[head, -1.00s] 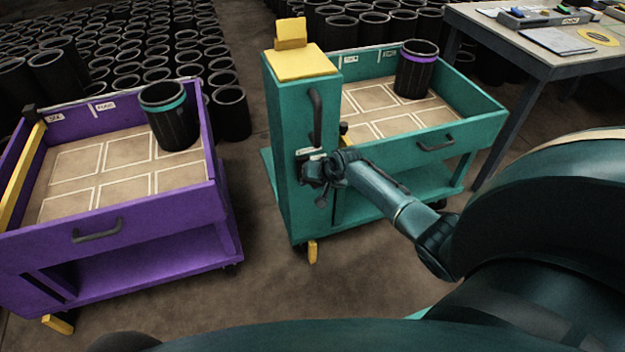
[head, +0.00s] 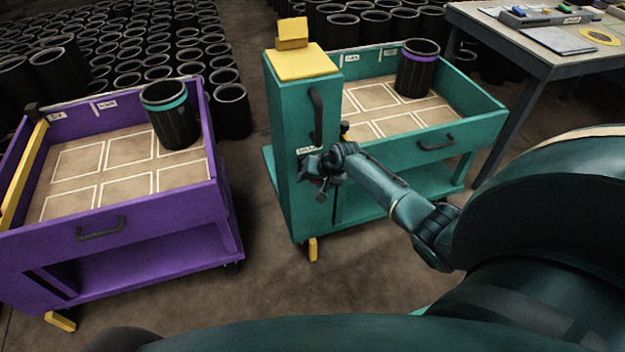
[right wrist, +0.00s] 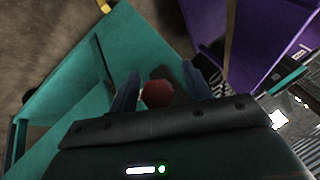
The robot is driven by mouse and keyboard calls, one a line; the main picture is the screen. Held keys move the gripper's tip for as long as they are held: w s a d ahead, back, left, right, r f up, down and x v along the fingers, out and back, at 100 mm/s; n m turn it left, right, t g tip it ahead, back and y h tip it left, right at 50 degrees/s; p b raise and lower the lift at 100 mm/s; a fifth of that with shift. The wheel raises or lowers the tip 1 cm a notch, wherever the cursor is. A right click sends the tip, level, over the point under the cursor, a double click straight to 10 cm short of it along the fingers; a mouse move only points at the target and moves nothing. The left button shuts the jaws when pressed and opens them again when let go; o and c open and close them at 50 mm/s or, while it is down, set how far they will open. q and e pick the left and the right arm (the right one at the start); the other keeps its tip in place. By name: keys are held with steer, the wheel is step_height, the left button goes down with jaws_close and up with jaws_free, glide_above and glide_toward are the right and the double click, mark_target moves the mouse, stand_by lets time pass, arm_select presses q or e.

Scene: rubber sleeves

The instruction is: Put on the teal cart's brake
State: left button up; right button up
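The teal cart (head: 289,190) stands right of centre in the head view, with a tall post at its left end. A black handle (head: 317,117) and a small white label are on the post. My right gripper (head: 318,180) is at the post's front, below the label. In the right wrist view its two fingers (right wrist: 160,85) are apart, with a round dark red knob (right wrist: 158,93) between them. Narrow gaps seem to show on both sides of the knob. A yellow foot piece (head: 313,249) sticks out at the post's base. My left gripper is not in view.
A purple cart (head: 150,226) stands at left, holding a black sleeve with a teal band (head: 171,122). A purple-banded sleeve (head: 416,75) stands in the teal cart's tray. A table (head: 508,48) is at back right. Floor (head: 255,300) between the carts is clear.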

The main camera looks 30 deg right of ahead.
arm_select(q)
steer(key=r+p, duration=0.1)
steer(key=p, duration=0.1)
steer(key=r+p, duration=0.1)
steer(key=p, duration=0.1)
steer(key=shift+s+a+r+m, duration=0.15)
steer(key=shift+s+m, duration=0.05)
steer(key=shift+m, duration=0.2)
arm_select(e)
steer(key=v, duration=1.3)
steer(key=shift+s, duration=0.1)
